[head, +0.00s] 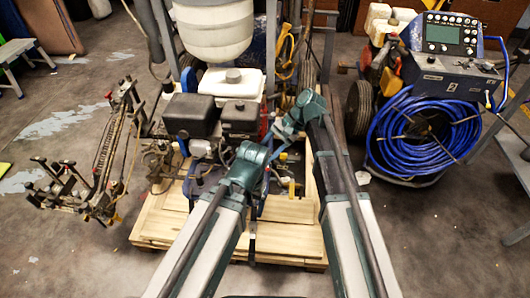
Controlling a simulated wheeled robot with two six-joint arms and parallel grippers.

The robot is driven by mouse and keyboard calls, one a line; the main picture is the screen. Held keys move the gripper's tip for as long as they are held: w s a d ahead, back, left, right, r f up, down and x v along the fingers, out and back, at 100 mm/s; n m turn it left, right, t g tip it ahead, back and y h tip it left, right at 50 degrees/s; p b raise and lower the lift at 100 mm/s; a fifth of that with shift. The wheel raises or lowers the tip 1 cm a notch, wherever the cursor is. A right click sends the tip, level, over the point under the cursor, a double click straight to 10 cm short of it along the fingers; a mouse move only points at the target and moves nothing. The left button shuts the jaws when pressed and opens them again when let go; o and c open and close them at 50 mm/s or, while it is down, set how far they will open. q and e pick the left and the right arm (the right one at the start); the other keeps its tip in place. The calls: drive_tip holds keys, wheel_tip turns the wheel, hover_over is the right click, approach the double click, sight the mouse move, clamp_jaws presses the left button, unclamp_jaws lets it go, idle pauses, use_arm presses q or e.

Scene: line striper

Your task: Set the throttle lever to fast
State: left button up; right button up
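The line striper's engine (192,114), with black covers and a white tank (232,82), stands on a wooden pallet (290,240) in the middle. I cannot pick out the throttle lever; it is too small or hidden behind my arms. My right arm reaches up past the engine's right side and bends back left, its wrist end near the engine's lower right. The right gripper's fingers are not clear there. My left arm ends in a green joint in front of the engine, and its gripper is hidden.
A blue hose reel (425,135) under a control box (450,75) stands at the right. A metal frame with levers (110,150) stands at the left. A large white hopper (213,30) rises behind the engine.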

drive_tip(key=s+d+r+n+t+h+p, duration=0.1)
drive_tip(key=s+d+r+n+h+p, duration=0.2)
drive_tip(key=s+r+p, duration=0.5)
drive_tip(key=s+d+r+n+t+h+p, duration=0.1)
drive_tip(key=s+d+r+n+h+p, duration=0.3)
drive_tip(key=s+r+p, duration=0.4)
wheel_tip(320, 180, up, 3)
drive_tip(key=n+h+p, duration=0.1)
drive_tip(key=n+p, duration=0.1)
drive_tip(key=p, duration=0.5)
drive_tip(key=shift+s+n+h+p, duration=0.3)
drive_tip(key=shift+s+h, duration=0.05)
drive_tip(key=shift+h, duration=0.05)
drive_tip(key=shift+o, duration=0.4)
drive_tip(key=shift+f, duration=0.2)
